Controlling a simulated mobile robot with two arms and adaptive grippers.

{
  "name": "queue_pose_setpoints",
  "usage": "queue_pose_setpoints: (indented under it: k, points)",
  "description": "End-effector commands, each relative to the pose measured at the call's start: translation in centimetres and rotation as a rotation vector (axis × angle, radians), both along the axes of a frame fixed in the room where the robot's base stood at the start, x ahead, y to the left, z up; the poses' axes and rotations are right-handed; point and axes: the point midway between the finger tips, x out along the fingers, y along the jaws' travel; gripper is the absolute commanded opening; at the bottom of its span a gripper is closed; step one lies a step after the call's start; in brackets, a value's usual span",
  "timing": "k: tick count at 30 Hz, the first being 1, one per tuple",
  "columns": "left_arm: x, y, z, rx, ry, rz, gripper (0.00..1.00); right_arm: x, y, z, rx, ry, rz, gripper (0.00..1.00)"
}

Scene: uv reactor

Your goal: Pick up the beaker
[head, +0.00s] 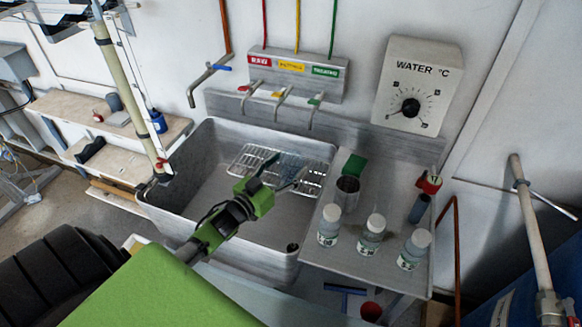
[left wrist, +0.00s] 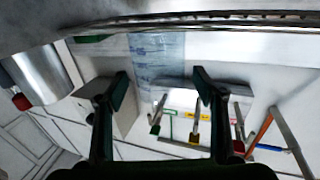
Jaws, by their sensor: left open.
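The beaker (head: 291,160) is clear and faintly bluish. It stands on the wire rack (head: 312,175) in the sink, and my left gripper partly hides it. My left gripper (head: 279,175) is open, with its fingers pointing at the beaker. In the left wrist view the beaker (left wrist: 157,52) shows beyond and between the open fingertips of my left gripper (left wrist: 163,90). I see no finger closed on it; how near the fingers are to the glass is hard to tell. My right gripper is not in view.
A metal cup (head: 347,193), a green sponge (head: 355,165) and three white-capped bottles, one of them in the middle (head: 371,235), stand on the drainboard right of the sink (head: 205,178). Taps (head: 281,100) hang over its back edge. The sink's left floor is clear.

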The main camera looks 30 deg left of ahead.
Motion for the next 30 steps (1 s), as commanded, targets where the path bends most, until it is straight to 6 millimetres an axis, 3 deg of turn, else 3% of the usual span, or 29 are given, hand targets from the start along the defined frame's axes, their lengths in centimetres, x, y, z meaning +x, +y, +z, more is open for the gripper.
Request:
queue_pose_setpoints:
  k: [6,13,14,18,19,30]
  points:
    - [2.1,-0.2,0.1,-0.002,0.0,0.0,0.63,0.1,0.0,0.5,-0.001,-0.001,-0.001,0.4]
    - [2.2,-0.2,-0.1,-0.001,0.001,0.0,0.63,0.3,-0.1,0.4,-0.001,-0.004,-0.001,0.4]
    - [2.2,-0.2,0.0,-0.001,0.001,0.0,0.6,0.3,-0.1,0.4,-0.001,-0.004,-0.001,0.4]
    - [2.2,-0.2,0.0,-0.001,0.001,0.0,0.24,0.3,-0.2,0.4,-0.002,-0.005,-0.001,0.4]
    - [2.2,-0.2,0.0,-0.001,0.001,0.0,0.2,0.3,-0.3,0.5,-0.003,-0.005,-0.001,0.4]
    - [2.2,-0.2,0.2,0.0,-0.001,0.0,0.2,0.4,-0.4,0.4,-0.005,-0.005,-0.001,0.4]
